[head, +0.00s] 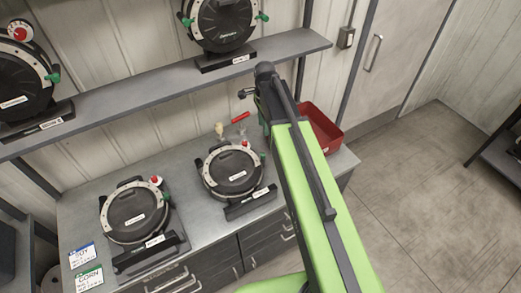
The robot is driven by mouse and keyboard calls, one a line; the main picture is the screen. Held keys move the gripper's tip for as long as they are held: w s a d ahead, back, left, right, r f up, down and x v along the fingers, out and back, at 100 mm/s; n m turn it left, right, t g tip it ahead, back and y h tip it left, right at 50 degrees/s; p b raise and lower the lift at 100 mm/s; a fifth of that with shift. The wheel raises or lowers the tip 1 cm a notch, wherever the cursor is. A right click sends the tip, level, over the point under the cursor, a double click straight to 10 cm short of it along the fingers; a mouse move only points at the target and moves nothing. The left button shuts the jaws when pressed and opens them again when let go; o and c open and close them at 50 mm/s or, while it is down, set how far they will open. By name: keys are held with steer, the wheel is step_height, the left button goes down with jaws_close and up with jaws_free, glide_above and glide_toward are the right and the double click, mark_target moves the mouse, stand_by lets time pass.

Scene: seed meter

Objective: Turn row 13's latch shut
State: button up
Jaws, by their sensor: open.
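Several round black seed meters with small labels stand here. I cannot read which one is row 13. One seed meter (232,172) stands on the bench in the middle, with a red knob (245,145) and a green part at its right rim. Another seed meter (134,212) stands on the bench to the left, with a red knob (156,181). On the shelf are an upper-left seed meter (22,88) and an upper-middle seed meter (222,24) with green latches at its rim. My gripper (243,93) is open, above the back of the bench, apart from the meters; my arm hides part of the bench.
The grey shelf (150,92) runs above the bench (85,212). A red bin (326,130) stands at the bench's right end. A red-handled tool (240,117) and a pale brush-like thing (219,130) are at the back. SOY and CORN cards (87,280) lie front left.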

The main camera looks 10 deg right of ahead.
mark_target(263, 154)
step_height(263, 154, down, 18)
steer(key=b, duration=1.7)
steer(key=shift+a+r, duration=0.15)
steer(key=shift+r, duration=0.1)
steer(key=shift+r, duration=0.15)
steer(key=shift+c, duration=0.2)
jaws_close()
